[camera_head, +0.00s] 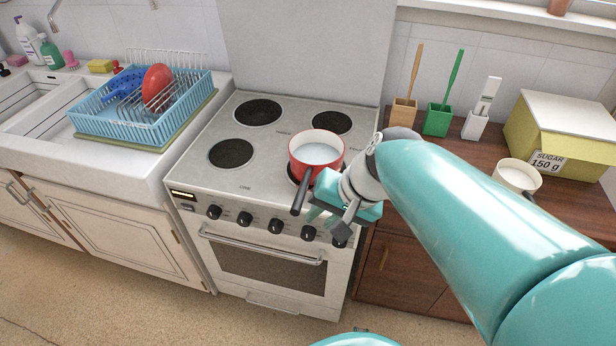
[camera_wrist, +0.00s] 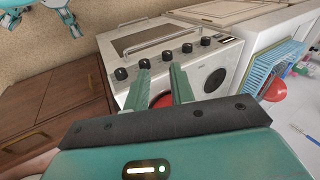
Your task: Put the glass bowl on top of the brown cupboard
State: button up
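I see no glass bowl that I can make out in either view. The brown cupboard (camera_head: 390,280) stands right of the stove, its wooden top partly hidden by my arm; its drawer fronts show at the left of the wrist view (camera_wrist: 55,110). My gripper (camera_head: 335,220) is in front of the stove's right front corner, close to the red pan. In the wrist view its two fingers (camera_wrist: 160,68) are apart, pointing toward the stove front, with nothing seen held between them.
A red pan (camera_head: 316,150) sits on the white stove (camera_head: 270,165), its dark handle forward. Brush holders (camera_head: 438,118), a sugar box (camera_head: 570,130) and a pale pot (camera_head: 517,175) occupy the cupboard top. A blue dish rack (camera_head: 140,115) stands left. The floor at front left is clear.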

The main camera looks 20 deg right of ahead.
jog(key=s+r+n+h, duration=0.1)
jog(key=n, duration=0.1)
jog(key=s+r+n+t+h, duration=0.1)
jog(key=r+n, duration=0.1)
jog(key=a+r+n+h, duration=0.1)
jog(key=n, duration=0.1)
jog(key=shift+s+r+t+h, duration=0.3)
jog(key=shift+s+r+h, duration=0.05)
jog(key=shift+s+h, duration=0.05)
dwell(0.7)
